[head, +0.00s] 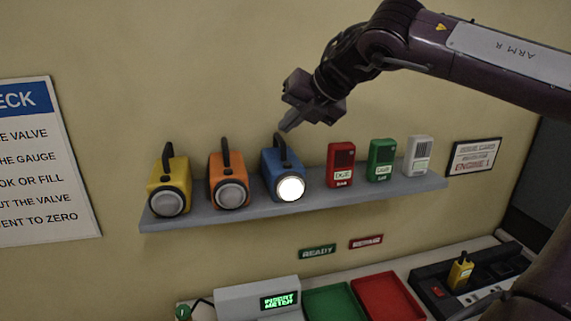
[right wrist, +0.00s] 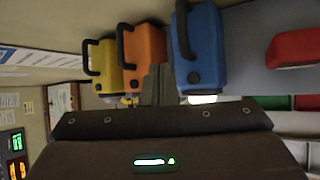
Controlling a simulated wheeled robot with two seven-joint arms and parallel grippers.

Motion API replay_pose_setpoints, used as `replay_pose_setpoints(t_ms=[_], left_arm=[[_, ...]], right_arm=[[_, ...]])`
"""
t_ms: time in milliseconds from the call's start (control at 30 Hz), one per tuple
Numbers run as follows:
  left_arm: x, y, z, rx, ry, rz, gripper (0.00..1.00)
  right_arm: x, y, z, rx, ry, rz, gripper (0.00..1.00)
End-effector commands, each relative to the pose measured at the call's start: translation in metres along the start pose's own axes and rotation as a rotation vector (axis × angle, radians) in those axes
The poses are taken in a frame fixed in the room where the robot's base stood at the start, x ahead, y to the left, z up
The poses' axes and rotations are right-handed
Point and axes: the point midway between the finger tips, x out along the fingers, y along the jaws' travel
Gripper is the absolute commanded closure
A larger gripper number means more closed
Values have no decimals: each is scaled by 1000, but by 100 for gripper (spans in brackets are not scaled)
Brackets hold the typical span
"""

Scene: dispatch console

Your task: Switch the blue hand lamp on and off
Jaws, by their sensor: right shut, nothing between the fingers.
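The blue hand lamp (head: 283,176) stands on the grey wall shelf (head: 240,212), right of the yellow and orange lamps. Its round front lens glows bright white, so it is lit. My right gripper (head: 285,128) is shut and empty, its fingertips just above the blue lamp's black handle. In the right wrist view the shut fingers (right wrist: 158,80) point toward the lamps, beside the blue lamp (right wrist: 199,50). A dark round button shows on the blue lamp's top there. I cannot tell whether the fingertips touch the lamp. My left gripper is not in view.
The yellow lamp (head: 169,186) and orange lamp (head: 229,180) stand left on the shelf, lenses grey. Red (head: 341,165), green (head: 381,160) and white (head: 418,155) boxes stand to the right. Below are a meter (head: 258,299), a green tray (head: 334,303) and a red tray (head: 388,297).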

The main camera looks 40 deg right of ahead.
Motion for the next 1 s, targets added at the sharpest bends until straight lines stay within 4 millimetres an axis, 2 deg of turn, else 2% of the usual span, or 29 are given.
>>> replay_pose_setpoints(t_ms=[133,233,400,1000], left_arm=[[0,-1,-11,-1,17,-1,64],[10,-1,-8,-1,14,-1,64],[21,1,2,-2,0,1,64],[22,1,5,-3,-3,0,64]], right_arm=[[15,-11,-12,1,1,1,100],[27,-20,-20,0,0,1,100],[36,-26,-26,0,-1,0,100],[38,-28,-28,0,-1,0,100]])
